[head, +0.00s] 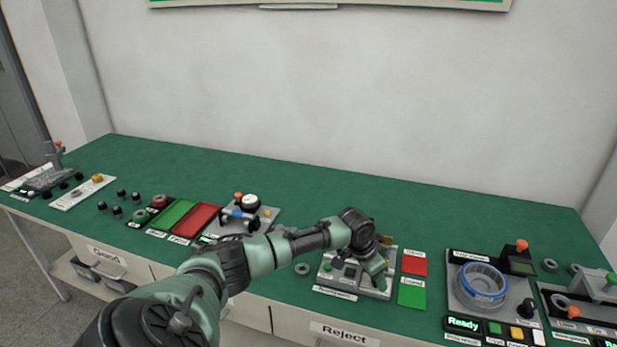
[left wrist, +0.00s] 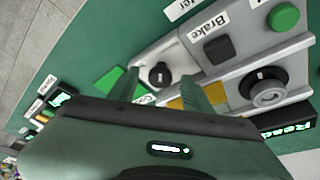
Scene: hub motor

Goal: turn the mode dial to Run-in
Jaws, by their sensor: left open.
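My left gripper (head: 372,272) is over the grey control panel (head: 327,276) on the bench. In the left wrist view its two green fingers (left wrist: 158,80) are apart, one on each side of a black round dial (left wrist: 160,75) with a white mark. I cannot tell whether the fingers touch it. I cannot read a Run-in label, nor tell for certain which knob is the mode dial. In the head view my arm and gripper hide much of the panel. My right gripper is not in view.
A black button labelled Brake (left wrist: 219,49) and a green button (left wrist: 283,16) are near the fingers. In the head view, red (head: 414,263) and green (head: 411,294) pads lie right of the panel. A fixture with a blue-rimmed ring (head: 482,297) stands farther right. The bench's back is clear.

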